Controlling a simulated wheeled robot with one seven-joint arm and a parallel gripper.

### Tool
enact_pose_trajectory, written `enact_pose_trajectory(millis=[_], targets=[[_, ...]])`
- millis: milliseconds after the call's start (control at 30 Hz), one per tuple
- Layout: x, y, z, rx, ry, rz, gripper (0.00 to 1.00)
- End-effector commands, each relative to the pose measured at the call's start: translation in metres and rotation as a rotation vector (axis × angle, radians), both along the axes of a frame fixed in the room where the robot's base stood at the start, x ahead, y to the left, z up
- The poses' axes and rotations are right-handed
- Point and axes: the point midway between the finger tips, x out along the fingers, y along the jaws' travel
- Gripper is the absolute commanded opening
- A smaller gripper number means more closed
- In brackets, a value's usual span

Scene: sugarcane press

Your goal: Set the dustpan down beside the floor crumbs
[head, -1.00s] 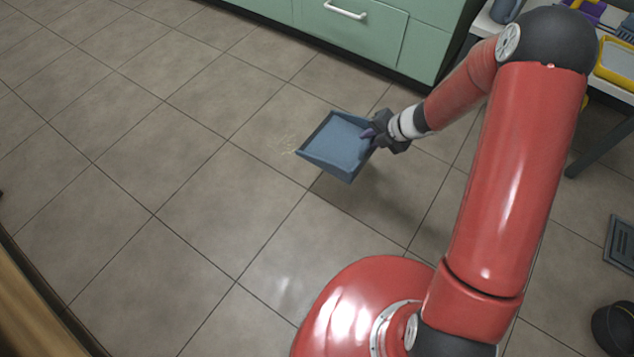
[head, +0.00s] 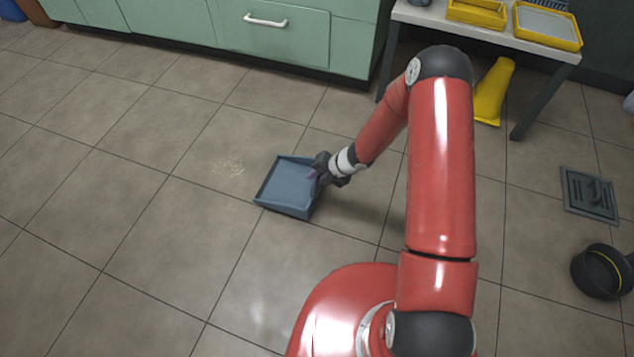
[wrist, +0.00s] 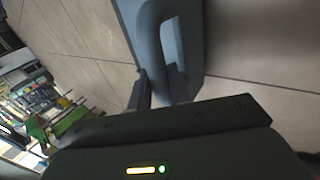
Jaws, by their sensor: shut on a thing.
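A patch of bare tile lies between the two. My gripper (head: 322,172) is shut on the dustpan's handle at its right side. In the wrist view the curved handle (wrist: 150,35) runs down between the fingers of my gripper (wrist: 165,88). I cannot tell for sure whether the pan touches the floor. The crumbs are a thin, pale scatter and do not show in the wrist view.
Green cabinets (head: 180,22) line the back. A table (head: 480,32) with yellow trays (head: 548,25) stands at the back right, with a yellow cone-like object (head: 493,92) under it. A floor grate (head: 589,194) and a black round pan (head: 600,271) are at the right. The left floor is clear.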

Motion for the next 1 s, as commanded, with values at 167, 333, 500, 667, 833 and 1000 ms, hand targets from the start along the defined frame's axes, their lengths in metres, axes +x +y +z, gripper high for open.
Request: enact_pose_trajectory(millis=[167,333,500,667,833,1000], targets=[[0.000,0.000,-0.020,0.001,0.000,-0.001,0.00],[0.000,0.000,-0.019,0.001,-0.001,-0.001,0.00],[0.000,0.000,-0.023,0.001,0.000,0.000,0.00],[0.000,0.000,-0.022,0.000,0.001,-0.001,0.38],[0.000,0.000,-0.022,0.000,0.001,-0.001,0.41],[0.000,0.000,-0.020,0.000,0.000,0.000,0.41]])
